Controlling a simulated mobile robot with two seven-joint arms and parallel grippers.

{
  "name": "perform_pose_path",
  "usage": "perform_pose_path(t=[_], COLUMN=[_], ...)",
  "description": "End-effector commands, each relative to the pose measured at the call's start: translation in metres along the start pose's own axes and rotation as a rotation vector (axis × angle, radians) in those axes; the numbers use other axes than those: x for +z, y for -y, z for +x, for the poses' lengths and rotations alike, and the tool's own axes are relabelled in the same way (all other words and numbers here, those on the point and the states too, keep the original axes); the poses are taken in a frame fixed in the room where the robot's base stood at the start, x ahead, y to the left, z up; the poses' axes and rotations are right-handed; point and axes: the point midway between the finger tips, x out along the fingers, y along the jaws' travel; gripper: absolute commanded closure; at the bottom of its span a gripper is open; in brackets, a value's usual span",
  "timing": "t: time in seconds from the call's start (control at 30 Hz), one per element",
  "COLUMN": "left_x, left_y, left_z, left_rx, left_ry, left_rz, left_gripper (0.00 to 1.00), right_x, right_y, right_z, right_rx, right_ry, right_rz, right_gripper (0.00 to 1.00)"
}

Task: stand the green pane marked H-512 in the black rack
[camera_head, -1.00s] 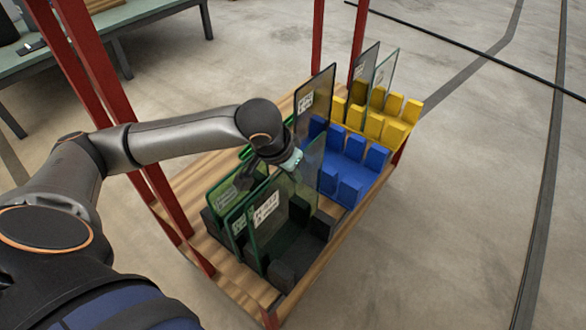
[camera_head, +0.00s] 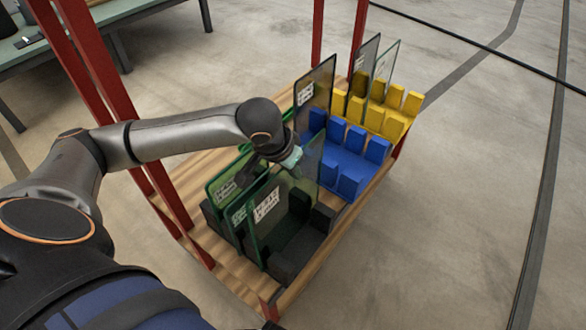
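The black rack (camera_head: 284,262) is at the near end of a wooden shelf. Several green-tinted panes stand upright in and behind it. The front pane (camera_head: 268,225) has a white label at its upper left, and two more labelled panes (camera_head: 220,189) (camera_head: 237,224) show behind it. The label writing is too small to read, so I cannot tell which is H-512. My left gripper (camera_head: 288,168) reaches down among these panes at their right side, partly seen through glass. Its fingers are hidden, so its grip is unclear. My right gripper is not in view.
A blue rack (camera_head: 352,168) with a dark labelled pane (camera_head: 313,98) stands beyond the black one. A yellow rack (camera_head: 385,125) with two panes is farther back. Red posts (camera_head: 85,75) rise at the shelf's left and back. Clear floor lies to the right.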

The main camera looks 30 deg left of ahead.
Motion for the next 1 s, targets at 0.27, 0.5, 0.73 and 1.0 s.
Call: perform_pose_path(t=[0.27, 0.5, 0.73, 1.0], left_x=[-0.001, 0.0, 0.001, 0.003], left_y=[0.0, 0.0, 0.0, 0.0], left_z=[0.002, 0.005, 0.007, 0.009], left_rx=[0.001, 0.001, 0.001, 0.001], left_ry=[-0.006, -0.007, -0.007, -0.005], left_rz=[0.0, 0.0, 0.0, 0.0], left_gripper=[1.0, 1.0, 1.0, 0.79], right_x=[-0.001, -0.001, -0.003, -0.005], right_y=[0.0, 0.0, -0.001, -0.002], right_z=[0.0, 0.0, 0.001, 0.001], right_rx=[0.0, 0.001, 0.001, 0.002], right_ry=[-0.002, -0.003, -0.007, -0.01], right_rz=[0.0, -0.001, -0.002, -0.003], right_gripper=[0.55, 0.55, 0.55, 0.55])
